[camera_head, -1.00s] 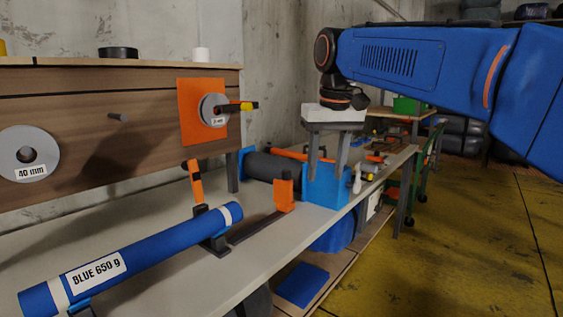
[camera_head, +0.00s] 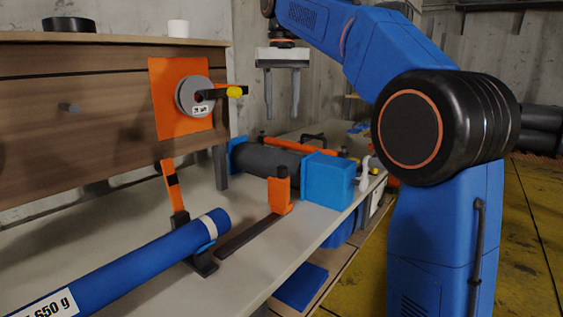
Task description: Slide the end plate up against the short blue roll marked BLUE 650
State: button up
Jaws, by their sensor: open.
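The short blue roll (camera_head: 150,262) lies on the bench at lower left, cut off by the picture's edge; its white label (camera_head: 48,305) shows only "650 g". Its right end rests on a dark holder (camera_head: 203,262). A dark rail (camera_head: 246,236) runs from near that end toward the orange end plate (camera_head: 279,195), which stands upright at the rail's far end. A clear gap separates plate and roll. My gripper (camera_head: 281,115) hangs high above the plate in the picture, fingers down, open and empty. Its depth relative to the plate is hard to tell.
A blue box (camera_head: 327,180) and a dark grey roll (camera_head: 266,158) lie just behind the end plate. An upright orange arm (camera_head: 174,188) stands by the blue roll's end. A wooden panel (camera_head: 90,120) with an orange square (camera_head: 166,120) rises behind the bench.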

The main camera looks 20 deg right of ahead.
aim_at(282, 167)
notch_tip(282, 167, down, 16)
jog(key=shift+r, duration=0.25)
dwell(0.4)
grip_shut()
